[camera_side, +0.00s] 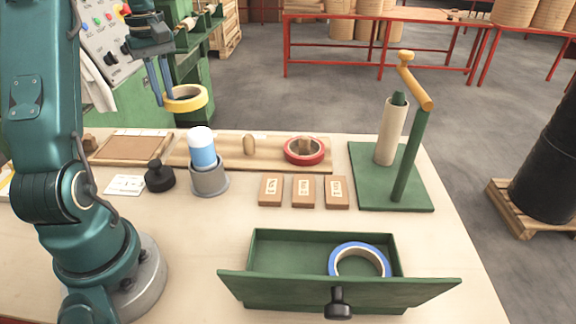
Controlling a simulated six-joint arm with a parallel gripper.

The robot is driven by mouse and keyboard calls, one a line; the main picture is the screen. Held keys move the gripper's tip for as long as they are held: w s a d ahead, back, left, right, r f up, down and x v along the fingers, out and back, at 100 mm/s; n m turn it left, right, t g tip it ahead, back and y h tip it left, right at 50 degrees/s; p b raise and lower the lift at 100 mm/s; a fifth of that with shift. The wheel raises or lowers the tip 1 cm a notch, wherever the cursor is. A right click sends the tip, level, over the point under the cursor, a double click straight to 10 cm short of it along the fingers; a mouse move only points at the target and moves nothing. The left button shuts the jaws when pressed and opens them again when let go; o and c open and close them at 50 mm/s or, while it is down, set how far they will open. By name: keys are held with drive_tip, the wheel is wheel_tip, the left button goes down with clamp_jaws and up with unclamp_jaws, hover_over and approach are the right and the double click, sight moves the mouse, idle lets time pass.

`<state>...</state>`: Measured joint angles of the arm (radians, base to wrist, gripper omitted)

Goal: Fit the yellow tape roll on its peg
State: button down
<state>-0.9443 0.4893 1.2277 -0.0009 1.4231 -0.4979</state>
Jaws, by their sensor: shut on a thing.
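The yellow tape roll (204,98) hangs in the air at the upper left, above and behind the wooden peg board (271,164). My gripper (164,97) is shut on the left part of its ring, well above the table. On the board, a bare wooden peg (249,145) stands near the middle. A red tape roll (290,153) sits around another peg (305,144) at the right. The left part of the board is partly hidden behind a white and blue bottle (203,150), so I cannot tell whether a peg stands there.
The bottle stands in a grey cup (209,181). A black stamp (159,176), several brown blocks (303,191) and a green stand (367,187) with a tube and tall post share the table. An open green drawer (290,261) in front holds a blue tape roll (345,250).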

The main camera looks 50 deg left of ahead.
hover_over(182, 155)
drive_tip(key=shift+s+f, duration=0.1)
drive_tip(key=shift+f, duration=3.65)
drive_tip(key=shift+f, duration=1.75)
drive_tip(key=shift+f, duration=0.15)
drive_tip(key=shift+f, duration=0.85)
drive_tip(key=c, duration=0.7)
unclamp_jaws()
drive_tip(key=shift+r, duration=0.15)
